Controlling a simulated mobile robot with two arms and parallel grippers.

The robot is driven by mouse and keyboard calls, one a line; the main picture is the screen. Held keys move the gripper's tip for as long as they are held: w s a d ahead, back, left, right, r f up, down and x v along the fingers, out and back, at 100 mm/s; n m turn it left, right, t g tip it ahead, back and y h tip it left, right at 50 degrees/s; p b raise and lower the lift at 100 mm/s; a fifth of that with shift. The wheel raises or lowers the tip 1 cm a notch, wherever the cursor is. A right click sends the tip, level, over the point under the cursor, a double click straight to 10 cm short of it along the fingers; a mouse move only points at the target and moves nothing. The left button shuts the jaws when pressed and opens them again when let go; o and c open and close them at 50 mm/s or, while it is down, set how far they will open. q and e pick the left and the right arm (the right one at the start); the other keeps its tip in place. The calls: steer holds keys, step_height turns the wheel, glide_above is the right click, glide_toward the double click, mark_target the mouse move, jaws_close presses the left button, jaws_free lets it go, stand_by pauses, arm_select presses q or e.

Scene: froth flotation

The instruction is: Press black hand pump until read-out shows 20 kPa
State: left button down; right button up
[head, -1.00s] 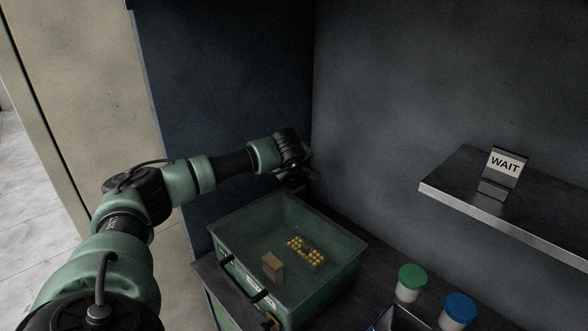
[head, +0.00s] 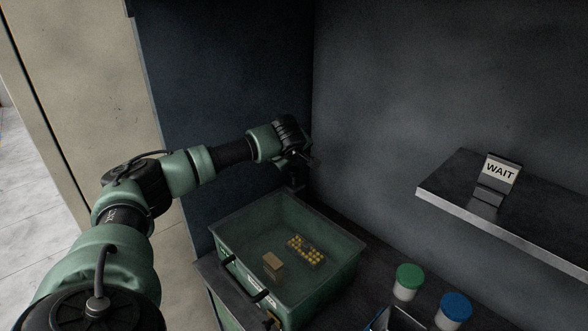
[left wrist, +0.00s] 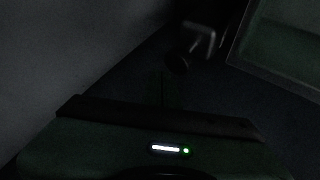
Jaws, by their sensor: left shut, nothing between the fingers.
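My left gripper (head: 303,161) is at the back corner, behind the green tank, with its jaws shut and empty. A small dark upright thing (head: 295,184), probably the black hand pump, stands just below it; a narrow gap seems to lie between them. The left wrist view is very dark. It shows a round black knob (left wrist: 178,64) beside a grey bracket-like part (left wrist: 201,36), apart from the dark bar of my gripper. No pressure read-out can be read in either view. My right gripper is out of view.
The green tank (head: 232,236) holds yellow beads (head: 306,250) and a brown block (head: 273,264). A green-lidded jar (head: 408,279) and a blue-lidded jar (head: 455,309) stand at right. A WAIT sign (head: 501,172) sits on the wall shelf (head: 470,214).

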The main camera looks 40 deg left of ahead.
mark_target(294, 171)
arm_select(q)
steer(key=shift+r+p, duration=1.65)
steer(key=shift+r, duration=0.9)
steer(key=shift+f, duration=0.1)
